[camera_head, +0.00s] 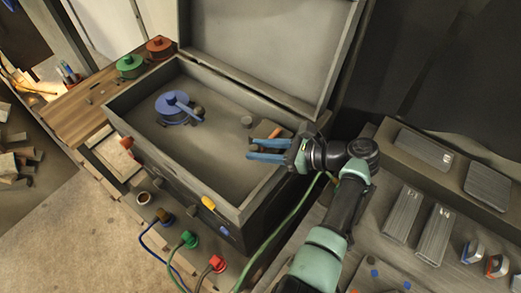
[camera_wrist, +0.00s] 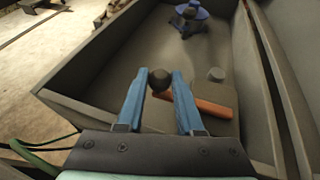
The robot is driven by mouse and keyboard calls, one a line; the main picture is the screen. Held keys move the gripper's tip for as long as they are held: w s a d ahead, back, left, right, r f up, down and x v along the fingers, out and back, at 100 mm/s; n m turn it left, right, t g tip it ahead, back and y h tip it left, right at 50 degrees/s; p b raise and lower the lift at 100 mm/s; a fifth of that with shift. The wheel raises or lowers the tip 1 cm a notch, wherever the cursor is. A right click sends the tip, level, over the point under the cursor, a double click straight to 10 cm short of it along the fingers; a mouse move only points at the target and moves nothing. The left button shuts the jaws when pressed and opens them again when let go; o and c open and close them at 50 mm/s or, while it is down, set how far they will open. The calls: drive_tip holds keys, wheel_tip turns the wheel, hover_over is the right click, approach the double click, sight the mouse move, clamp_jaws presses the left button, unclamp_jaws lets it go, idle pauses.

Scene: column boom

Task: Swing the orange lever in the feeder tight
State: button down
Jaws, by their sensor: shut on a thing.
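The feeder (camera_head: 215,166) is a grey open box with its lid raised. The orange lever (camera_wrist: 208,106) lies low at its right end, an orange-brown bar with a dark round knob (camera_wrist: 160,80). Part of the lever also shows behind my fingers in the head view (camera_head: 286,133). My gripper (camera_wrist: 160,76) reaches in over the right wall, its blue fingers on either side of the knob and shut on it. It also shows in the head view (camera_head: 255,148). My fingers hide part of the bar, and its pivot is hard to make out.
A blue round fitting with a lever (camera_head: 175,108) stands at the feeder's left. A small grey peg (camera_head: 246,122) stands near the orange lever. The raised lid (camera_head: 265,45) rises behind. Cables with coloured plugs (camera_head: 190,239) run along the front. The feeder's middle floor is clear.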

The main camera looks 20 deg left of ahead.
idle(0.3)
drive_tip(key=c, duration=0.5)
unclamp_jaws()
drive_tip(key=shift+c, duration=0.2)
drive_tip(key=b+v, duration=0.1)
drive_tip(key=v, duration=1.2)
drive_tip(key=shift+b, duration=0.4)
